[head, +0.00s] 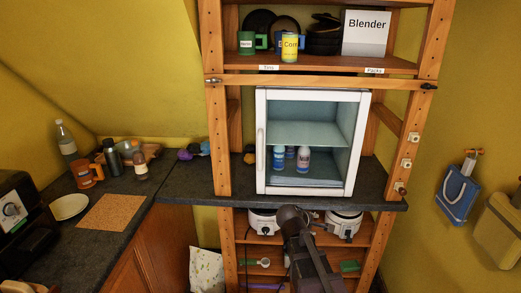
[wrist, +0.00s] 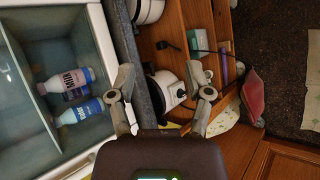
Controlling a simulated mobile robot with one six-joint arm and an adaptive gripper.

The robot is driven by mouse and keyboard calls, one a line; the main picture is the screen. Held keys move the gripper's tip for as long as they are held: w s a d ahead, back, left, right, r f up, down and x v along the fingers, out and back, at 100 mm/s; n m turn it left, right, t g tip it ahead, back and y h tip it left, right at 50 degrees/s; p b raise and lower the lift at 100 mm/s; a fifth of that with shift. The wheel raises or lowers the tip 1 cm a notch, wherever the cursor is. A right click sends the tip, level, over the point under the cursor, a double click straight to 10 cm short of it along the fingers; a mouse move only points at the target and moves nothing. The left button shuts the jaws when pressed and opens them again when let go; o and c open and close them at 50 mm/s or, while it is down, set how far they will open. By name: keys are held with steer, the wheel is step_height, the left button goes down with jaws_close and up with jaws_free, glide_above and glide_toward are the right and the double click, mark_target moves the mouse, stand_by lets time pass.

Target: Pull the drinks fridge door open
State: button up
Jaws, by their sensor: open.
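The drinks fridge (head: 350,185) is a small white cabinet standing on the dark counter shelf of a wooden rack. Its glass-fronted door looks shut, and bottles show inside. The pale upright door handle (head: 261,150) is on the door's left side. In the wrist view the fridge (wrist: 92,20) lies sideways at the left. My gripper (wrist: 160,80) is open and empty, its two fingers spread in front of the counter edge and the lower shelf, apart from the handle. In the head view my arm rises below the fridge and its fingertips are hard to make out.
A wooden rail (head: 320,82) crosses the rack just above the fridge. White rice cookers (head: 343,224) stand on the shelf below. The left counter holds a plate (head: 70,206), a cork mat (head: 110,213) and several bottles.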

steer(key=w+a+r+n+t+p, duration=0.1)
steer(key=w+a+r+n+t, duration=0.5)
steer(key=w+a+r+n, duration=0.3)
steer(key=n+t+y+p, duration=0.1)
steer(key=n+t+y, duration=0.25)
steer(key=n, duration=0.85)
glide_toward(259, 152)
steer(key=v, duration=0.3)
steer(key=shift+w+f+t, duration=0.1)
steer(key=shift+f+t, duration=0.35)
steer(key=shift+f, duration=0.1)
steer(key=shift+w, duration=0.15)
steer(key=w+d, duration=0.1)
steer(key=w, duration=0.7)
steer(key=w+d, duration=0.1)
steer(key=w, duration=0.4)
steer(key=shift+w+d, duration=0.1)
steer(key=shift+d, duration=0.25)
jaws_close()
